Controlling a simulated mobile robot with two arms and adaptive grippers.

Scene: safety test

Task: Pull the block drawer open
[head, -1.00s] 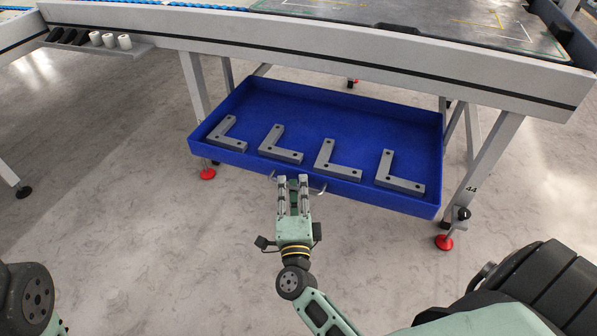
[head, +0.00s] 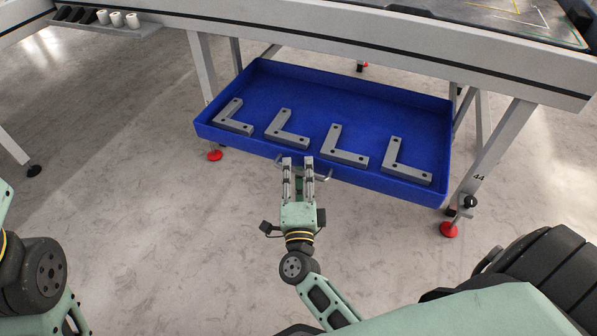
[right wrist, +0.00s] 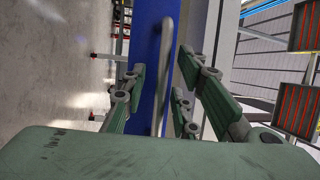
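The block drawer (head: 420,191) is a shallow blue tray under the grey table. Several grey L-shaped blocks (head: 345,157) lie in a row inside it. A thin grey bar handle (head: 325,175) is on its front. My right gripper (head: 298,163) is at this handle, with its fingertips close to the drawer front. In the right wrist view the handle (right wrist: 166,60) runs upright between the spread fingers, in front of the blue drawer face (right wrist: 147,50). The gripper looks open around it. Only links of my left arm show; its gripper is out of view.
The grey table (head: 330,40) stands over the drawer on slanted legs (head: 490,150) with red feet. A small ledge (head: 130,30) at the upper left holds white and black cylinders. The floor (head: 150,210) before the drawer is clear apart from my arm.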

